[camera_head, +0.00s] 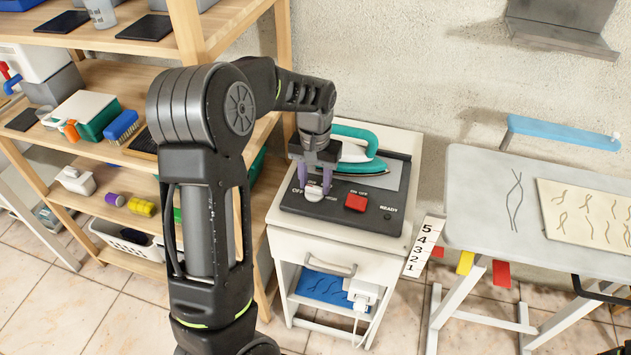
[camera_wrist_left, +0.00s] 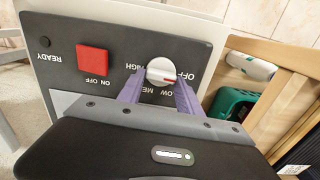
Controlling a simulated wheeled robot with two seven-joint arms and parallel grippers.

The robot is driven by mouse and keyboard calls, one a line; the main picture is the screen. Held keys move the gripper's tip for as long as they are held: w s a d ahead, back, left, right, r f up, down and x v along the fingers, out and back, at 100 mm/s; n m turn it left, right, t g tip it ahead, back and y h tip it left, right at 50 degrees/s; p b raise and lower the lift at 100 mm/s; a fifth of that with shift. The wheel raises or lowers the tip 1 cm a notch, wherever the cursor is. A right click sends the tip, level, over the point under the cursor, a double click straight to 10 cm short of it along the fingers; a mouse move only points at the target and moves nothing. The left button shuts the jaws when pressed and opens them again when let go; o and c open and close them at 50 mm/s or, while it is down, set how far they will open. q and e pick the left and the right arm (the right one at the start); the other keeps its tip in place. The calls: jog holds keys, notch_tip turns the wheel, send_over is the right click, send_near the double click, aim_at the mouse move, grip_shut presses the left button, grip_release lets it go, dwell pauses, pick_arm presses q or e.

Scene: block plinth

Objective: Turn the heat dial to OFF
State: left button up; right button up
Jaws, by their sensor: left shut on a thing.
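The heat dial (camera_head: 314,194) is a round white knob on the dark control panel of the cabinet. It also shows in the left wrist view (camera_wrist_left: 161,68), upside down, with OFF at its right, HIGH at its left, and LOW and MED beneath. Which label its marker points at is hard to tell. My left gripper (camera_head: 313,188) reaches down from above, its purple fingers on both sides of the dial and shut on it. In the left wrist view, the fingers (camera_wrist_left: 160,82) flank the knob. My right gripper is not in view.
A red ON/OFF button (camera_head: 355,202) sits right beside the dial. A teal iron (camera_head: 352,150) rests on the panel just behind my gripper. A wooden shelf (camera_head: 90,187) with goods stands at the left. An ironing board (camera_head: 480,215) stands at the right.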

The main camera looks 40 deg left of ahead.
pick_arm(q)
jog(key=shift+n, duration=0.4)
jog(key=o, duration=1.4)
notch_tip(320, 180, up, 8)
jog(key=shift+f+b, duration=0.1)
jog(key=shift+b, duration=0.2)
